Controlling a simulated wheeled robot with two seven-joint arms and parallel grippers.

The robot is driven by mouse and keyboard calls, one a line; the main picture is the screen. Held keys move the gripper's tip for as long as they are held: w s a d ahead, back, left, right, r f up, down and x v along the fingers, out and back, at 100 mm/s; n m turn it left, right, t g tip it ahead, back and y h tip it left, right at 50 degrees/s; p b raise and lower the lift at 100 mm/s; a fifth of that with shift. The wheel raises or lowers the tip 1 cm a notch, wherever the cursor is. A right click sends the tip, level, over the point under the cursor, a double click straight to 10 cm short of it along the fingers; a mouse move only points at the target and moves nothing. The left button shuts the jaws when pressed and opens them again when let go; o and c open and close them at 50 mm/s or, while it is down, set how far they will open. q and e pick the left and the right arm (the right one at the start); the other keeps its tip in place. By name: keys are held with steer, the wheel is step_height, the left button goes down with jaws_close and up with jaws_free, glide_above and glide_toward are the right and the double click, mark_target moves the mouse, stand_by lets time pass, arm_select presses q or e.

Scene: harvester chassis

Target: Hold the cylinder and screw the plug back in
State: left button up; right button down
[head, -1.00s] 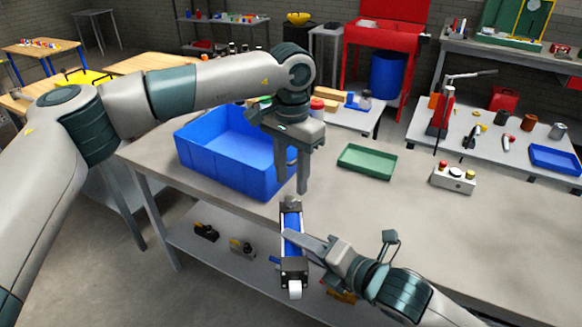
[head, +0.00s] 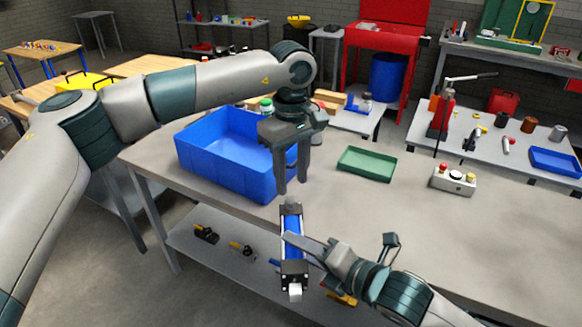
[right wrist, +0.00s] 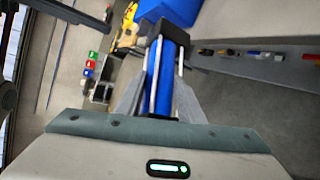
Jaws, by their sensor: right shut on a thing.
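The cylinder (head: 291,237) has a blue body, black end caps and a pale block at its lower end. It is held upright but slanted in front of the table edge. My right gripper (head: 288,238) is shut around its blue body. The right wrist view shows the cylinder (right wrist: 173,82) between the fingers (right wrist: 160,85). A small grey rounded piece, seemingly the plug (head: 291,200), is at the cylinder's upper end. My left gripper (head: 292,187) points down just above it, fingers apart. Whether the fingertips touch the piece, or how deep it sits, I cannot tell.
A blue bin (head: 222,160) stands on the table (head: 400,225) behind the left gripper. A green tray (head: 366,164) and a button box (head: 454,179) lie further right. Small parts (head: 206,234) lie on the lower shelf.

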arm_select(q)
steer(key=n, duration=0.6)
steer(key=shift+r, duration=0.15)
steer(key=n, duration=0.4)
steer(key=shift+r, duration=0.15)
steer(key=n, duration=0.4)
steer(key=shift+r+n, duration=0.1)
steer(key=shift+n, duration=0.2)
steer(key=n, duration=0.5)
steer(key=shift+r+n, duration=0.15)
steer(key=shift+n, duration=0.15)
steer(key=n, duration=0.6)
steer(key=shift+r, duration=0.15)
steer(key=n, duration=0.4)
steer(key=shift+r, duration=0.1)
steer(key=n, duration=0.6)
steer(key=shift+r, duration=0.15)
steer(key=n, duration=0.4)
steer(key=shift+a+r, duration=0.1)
